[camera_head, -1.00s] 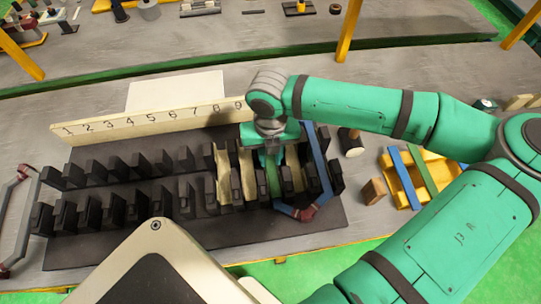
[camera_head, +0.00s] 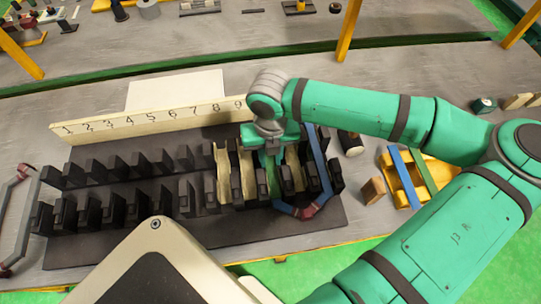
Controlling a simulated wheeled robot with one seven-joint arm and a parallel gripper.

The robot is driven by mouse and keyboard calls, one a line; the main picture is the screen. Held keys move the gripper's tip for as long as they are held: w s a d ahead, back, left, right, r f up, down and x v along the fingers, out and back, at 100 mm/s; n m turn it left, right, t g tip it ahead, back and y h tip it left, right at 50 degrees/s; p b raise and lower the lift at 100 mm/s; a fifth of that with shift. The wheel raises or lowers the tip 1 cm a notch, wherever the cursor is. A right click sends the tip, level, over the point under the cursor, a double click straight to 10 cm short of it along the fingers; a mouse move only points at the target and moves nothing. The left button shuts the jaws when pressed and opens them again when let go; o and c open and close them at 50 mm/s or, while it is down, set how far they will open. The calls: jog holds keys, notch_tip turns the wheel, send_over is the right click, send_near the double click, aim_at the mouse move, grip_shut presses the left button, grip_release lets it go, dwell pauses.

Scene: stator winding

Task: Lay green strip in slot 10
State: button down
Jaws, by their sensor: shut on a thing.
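The black stator block (camera_head: 290,233) lies on the table with two rows of black teeth and slots between them. A numbered board (camera_head: 150,117) stands behind it; digits 1 to 9 show, and the rest is hidden by my arm. My gripper (camera_head: 270,165) points down over the right part of the slots. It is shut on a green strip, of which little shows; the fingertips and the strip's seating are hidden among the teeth. Cream liners (camera_head: 224,178) sit in slots left of the gripper, and another liner (camera_head: 297,177) shows to its right.
A blue strip with a red-brown end (camera_head: 306,213) lies across the right end of the block. A yellow rack (camera_head: 397,180) holds a blue and a green strip at the right. A brown block (camera_head: 373,190) and a dark cylinder (camera_head: 350,142) stand nearby.

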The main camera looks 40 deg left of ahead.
jog(key=c, duration=1.4)
grip_release()
jog(key=shift+r, duration=0.8)
notch_tip(320, 180, up, 8)
jog(key=shift+f, duration=0.25)
notch_tip(320, 180, up, 11)
send_over(270, 163)
jog(key=shift+f, duration=0.1)
dwell(0.5)
